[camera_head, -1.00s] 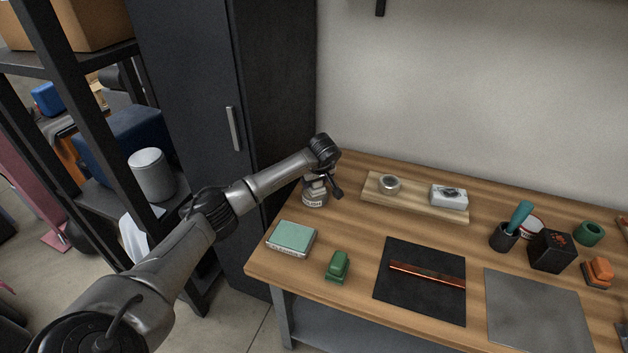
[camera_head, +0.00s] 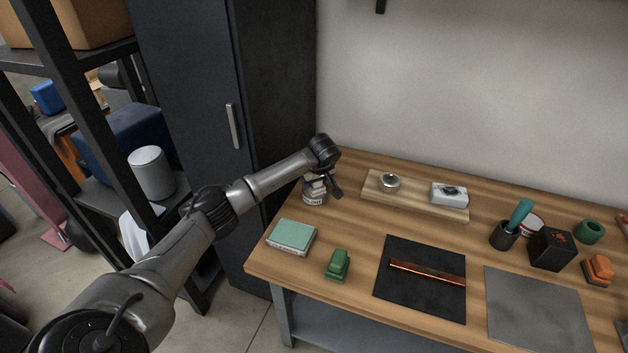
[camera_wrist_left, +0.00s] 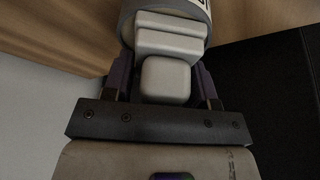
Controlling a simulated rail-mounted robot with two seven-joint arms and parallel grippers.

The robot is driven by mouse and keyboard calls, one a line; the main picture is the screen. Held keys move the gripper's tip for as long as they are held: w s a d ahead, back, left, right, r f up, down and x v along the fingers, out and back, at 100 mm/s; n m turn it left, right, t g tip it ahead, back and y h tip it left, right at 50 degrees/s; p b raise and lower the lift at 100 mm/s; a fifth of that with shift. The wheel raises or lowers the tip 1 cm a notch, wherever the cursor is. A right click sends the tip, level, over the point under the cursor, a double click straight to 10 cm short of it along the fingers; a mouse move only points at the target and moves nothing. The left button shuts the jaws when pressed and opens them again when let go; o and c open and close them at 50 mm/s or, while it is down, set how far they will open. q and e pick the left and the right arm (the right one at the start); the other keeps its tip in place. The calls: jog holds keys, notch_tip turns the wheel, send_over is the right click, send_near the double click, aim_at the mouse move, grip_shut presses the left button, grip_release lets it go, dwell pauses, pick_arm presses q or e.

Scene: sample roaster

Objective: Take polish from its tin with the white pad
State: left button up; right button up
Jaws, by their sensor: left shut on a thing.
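The polish tin (camera_head: 314,197) stands on the workbench at its back left corner, a grey round tin with a light label. My left gripper (camera_head: 317,182) is over it, pointing down, shut on the white pad (camera_head: 314,187). In the left wrist view the white pad (camera_wrist_left: 168,80) sits between the fingers of my left gripper (camera_wrist_left: 165,82), and its stepped lower part is at the mouth of the tin (camera_wrist_left: 126,28). The pad hides the inside of the tin, so I cannot tell how deep it reaches. My right gripper is not in view.
A wooden board (camera_head: 415,204) with a small round metal piece and a white block lies right of the tin. A green pad (camera_head: 337,265), a teal box (camera_head: 292,237) and a black mat (camera_head: 420,305) with a copper strip lie nearer the front. A dark cabinet (camera_head: 270,100) stands at left.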

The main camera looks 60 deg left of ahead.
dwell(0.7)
pick_arm(q)
jog(key=shift+p, duration=0.35)
jog(key=shift+f, duration=0.1)
dwell(0.8)
notch_tip(320, 180, up, 6)
jog(key=p, duration=0.6)
jog(key=shift+r, duration=0.25)
jog(key=shift+r+p, duration=0.35)
jog(key=shift+p, duration=0.15)
